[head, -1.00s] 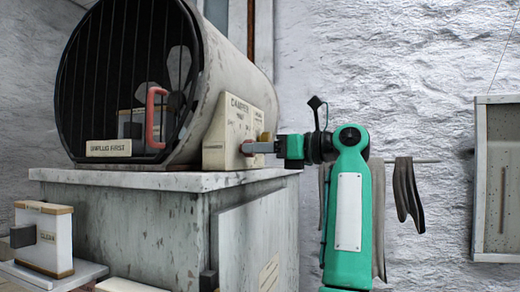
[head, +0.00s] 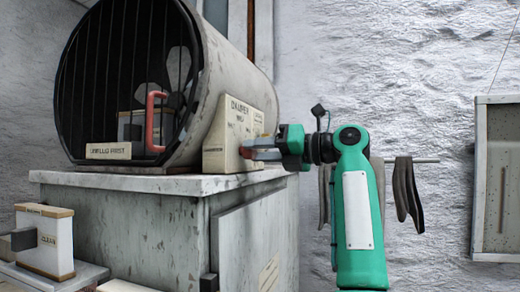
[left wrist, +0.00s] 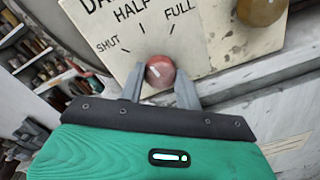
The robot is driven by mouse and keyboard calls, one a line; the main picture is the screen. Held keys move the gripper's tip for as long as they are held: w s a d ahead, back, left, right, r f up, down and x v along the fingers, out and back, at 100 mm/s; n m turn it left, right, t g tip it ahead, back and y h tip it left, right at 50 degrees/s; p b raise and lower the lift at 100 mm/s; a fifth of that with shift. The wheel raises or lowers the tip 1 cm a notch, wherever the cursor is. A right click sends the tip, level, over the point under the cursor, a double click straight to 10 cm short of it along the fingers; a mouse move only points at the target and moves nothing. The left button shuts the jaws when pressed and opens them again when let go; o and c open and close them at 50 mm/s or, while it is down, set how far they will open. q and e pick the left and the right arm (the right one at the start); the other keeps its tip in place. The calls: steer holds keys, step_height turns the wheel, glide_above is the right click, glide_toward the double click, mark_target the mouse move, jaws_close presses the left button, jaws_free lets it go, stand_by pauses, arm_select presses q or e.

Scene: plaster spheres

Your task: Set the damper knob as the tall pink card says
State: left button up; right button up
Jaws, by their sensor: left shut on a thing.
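The damper plate (head: 237,120) stands upright at the drum's front right. In the left wrist view the plate (left wrist: 130,28) reads SHUT, HALF and FULL, with a tick by each word. The red round damper knob (left wrist: 160,72) sits below the ticks; a pale mark shows on it, but I cannot tell which tick it points to. My left gripper (head: 250,153) is shut on this knob, with one grey finger on each side in the left wrist view (left wrist: 160,88). No tall pink card shows in these frames. My right gripper is not in view.
A barred drum (head: 120,80) with a red handle (head: 152,122) sits on a worn grey cabinet (head: 150,225). A second, yellow-brown knob (left wrist: 262,8) is close to the gripper. A white box (head: 43,242) stands at lower left. Dark straps (head: 408,195) hang from a rail at right.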

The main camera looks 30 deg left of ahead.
arm_select(q)
steer(key=shift+m, duration=1)
steer(key=o, duration=1)
steer(key=shift+w+d, duration=0.1)
steer(key=shift+d, duration=0.15)
steer(key=b+v, duration=0.3)
steer(key=v, duration=1)
steer(key=shift+d+b, duration=0.2)
steer(key=shift+b, duration=0.15)
